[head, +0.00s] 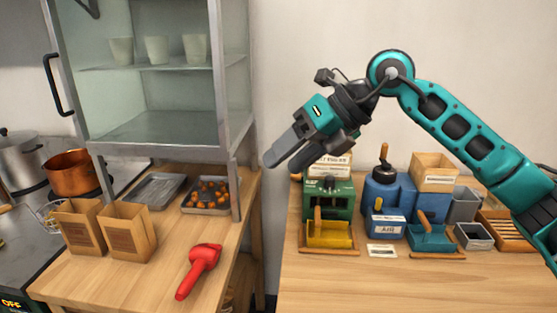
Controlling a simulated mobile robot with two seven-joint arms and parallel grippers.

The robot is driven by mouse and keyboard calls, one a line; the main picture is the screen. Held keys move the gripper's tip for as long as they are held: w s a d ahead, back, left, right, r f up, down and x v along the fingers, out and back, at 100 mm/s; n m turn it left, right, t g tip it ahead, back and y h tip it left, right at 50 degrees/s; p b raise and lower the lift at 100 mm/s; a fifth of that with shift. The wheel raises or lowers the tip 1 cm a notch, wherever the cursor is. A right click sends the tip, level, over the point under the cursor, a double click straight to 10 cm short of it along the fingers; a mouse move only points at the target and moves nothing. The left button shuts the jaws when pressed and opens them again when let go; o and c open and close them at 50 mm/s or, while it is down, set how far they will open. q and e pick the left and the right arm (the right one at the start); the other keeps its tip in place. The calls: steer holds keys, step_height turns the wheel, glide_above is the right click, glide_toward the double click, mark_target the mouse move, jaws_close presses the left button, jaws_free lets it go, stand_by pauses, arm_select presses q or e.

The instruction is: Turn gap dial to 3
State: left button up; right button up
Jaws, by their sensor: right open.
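A green machine (341,190) with a yellow tray (330,234) at its front stands on the right wooden table, and a white label sits on its top. A blue machine (384,192) with a black top knob (383,168) stands to its right. I cannot make out which part is the gap dial or any number on it. My right gripper (280,163) is open and empty. It hangs in the air up and left of the green machine, fingers pointing down-left, and does not appear to touch anything. My left gripper is not in view.
A glass-fronted cabinet (243,90) stands on the left. Below it are a tray of chestnuts (188,208), an empty metal tray (150,188), two paper bags (127,233) and a red scoop (200,268). A gap separates the two tables. The right table's front is clear.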

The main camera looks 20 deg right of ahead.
steer(key=shift+s+a+y, duration=0.2)
steer(key=shift+a+y, duration=0.5)
steer(key=shift+a, duration=0.55)
